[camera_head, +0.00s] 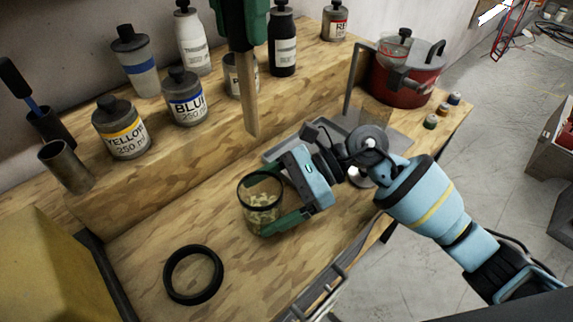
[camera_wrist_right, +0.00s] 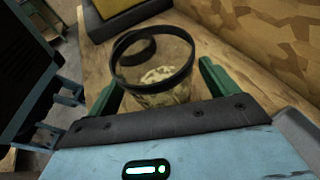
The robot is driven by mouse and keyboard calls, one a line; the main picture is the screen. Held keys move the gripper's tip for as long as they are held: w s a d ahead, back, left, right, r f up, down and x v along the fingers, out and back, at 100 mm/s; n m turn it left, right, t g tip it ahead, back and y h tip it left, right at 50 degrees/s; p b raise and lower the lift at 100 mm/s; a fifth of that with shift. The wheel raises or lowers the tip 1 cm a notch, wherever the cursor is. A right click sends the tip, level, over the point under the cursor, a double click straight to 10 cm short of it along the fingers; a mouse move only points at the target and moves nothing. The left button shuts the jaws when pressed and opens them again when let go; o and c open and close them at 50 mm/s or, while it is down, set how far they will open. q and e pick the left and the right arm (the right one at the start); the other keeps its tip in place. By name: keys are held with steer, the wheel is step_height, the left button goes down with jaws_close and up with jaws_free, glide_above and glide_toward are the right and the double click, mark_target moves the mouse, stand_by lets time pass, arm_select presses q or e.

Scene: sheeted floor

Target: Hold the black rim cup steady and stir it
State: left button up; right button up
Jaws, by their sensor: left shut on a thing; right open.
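The black rim cup (camera_head: 262,212) is a clear cup with pale pieces inside, standing upright on the wooden bench. It also shows in the right wrist view (camera_wrist_right: 165,98). My right gripper (camera_head: 261,204) is open, with its green fingers on either side of the cup; I cannot tell whether they touch it. My left gripper (camera_head: 241,38) is shut on a wooden stick (camera_head: 249,100) that points down. The stick's lower tip appears above and behind the cup, outside it. The stick's upper end is hidden by the green fingers.
A loose black ring (camera_head: 169,276) lies on the bench at front left. Bottles, including a yellow-label one (camera_head: 120,138) and a blue-label one (camera_head: 184,105), stand on the raised shelf. A red pot (camera_head: 405,80) is at back right. Bare bench lies left of the cup.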

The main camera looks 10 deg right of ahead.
mark_target(248, 77)
steer(key=shift+s+a+f, duration=0.1)
steer(key=shift+a+f, duration=0.1)
steer(key=shift+a, duration=0.25)
steer(key=c, duration=1.1)
arm_select(q)
steer(key=o, duration=0.3)
arm_select(e)
steer(key=shift+c, duration=0.6)
arm_select(q)
steer(key=c, duration=0.3)
step_height(248, 77, down, 7)
steer(key=shift+f, duration=0.1)
